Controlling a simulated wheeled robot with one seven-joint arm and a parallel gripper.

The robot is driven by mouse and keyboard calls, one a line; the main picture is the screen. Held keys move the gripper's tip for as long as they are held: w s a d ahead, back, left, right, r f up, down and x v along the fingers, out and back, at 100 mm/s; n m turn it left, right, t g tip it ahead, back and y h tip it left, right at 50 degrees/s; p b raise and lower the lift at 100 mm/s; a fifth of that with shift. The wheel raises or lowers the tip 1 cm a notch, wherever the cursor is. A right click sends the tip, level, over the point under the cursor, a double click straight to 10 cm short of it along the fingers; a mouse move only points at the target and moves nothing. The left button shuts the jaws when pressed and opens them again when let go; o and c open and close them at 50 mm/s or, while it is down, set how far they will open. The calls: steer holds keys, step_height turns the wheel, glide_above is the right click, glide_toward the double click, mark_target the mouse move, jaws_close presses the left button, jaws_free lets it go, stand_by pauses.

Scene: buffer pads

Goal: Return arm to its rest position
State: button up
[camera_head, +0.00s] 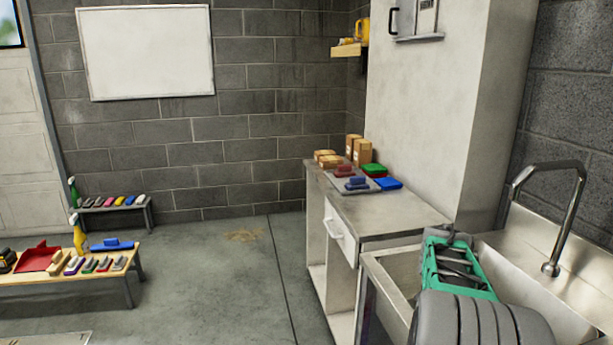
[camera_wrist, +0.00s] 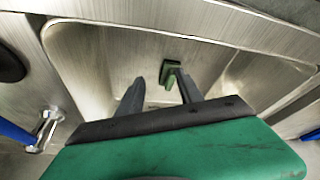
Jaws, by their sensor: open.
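My arm reaches over the metal sink (camera_head: 540,255) at the right of the head view. My gripper (camera_head: 448,240) has a green body and dark parts, and its fingers are hard to make out there. In the wrist view my gripper (camera_wrist: 160,85) shows two dark fingers spread apart, with nothing held between them. They point into the sink basin (camera_wrist: 110,60). A small green pad (camera_wrist: 170,72) lies in the basin past the fingertips, close to the right finger; it is apart from my gripper as far as I can tell.
A curved faucet (camera_head: 550,210) rises at the sink's right. A counter (camera_head: 385,215) left of the sink carries small boxes (camera_head: 360,150) and coloured pads (camera_head: 388,184). A low bench (camera_head: 60,275) with brushes stands far left. The floor (camera_head: 215,285) between is mostly clear.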

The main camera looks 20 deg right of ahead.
steer(key=w+a+r+n, duration=0.1)
steer(key=a, duration=0.2)
steer(key=w+a+r+n+p, duration=0.1)
steer(key=a, duration=0.2)
steer(key=w+a+r+n+t+p, duration=0.1)
steer(key=a+r, duration=0.1)
steer(key=a, duration=0.1)
steer(key=shift+w, duration=0.1)
steer(key=a+r+n+t+y+p, duration=0.1)
steer(key=a+r+n+y+p, duration=0.25)
steer(key=a, duration=1.05)
steer(key=s+a+n+p, duration=0.1)
steer(key=s+a+n, duration=0.1)
steer(key=a, duration=0.3)
steer(key=s+a+n+p, duration=0.1)
steer(key=s+a+n, duration=0.1)
steer(key=a+n, duration=0.2)
steer(key=s+a+r+n+p, duration=0.1)
steer(key=s+a+n, duration=0.2)
steer(key=a, duration=0.5)
steer(key=shift+w+d, duration=0.1)
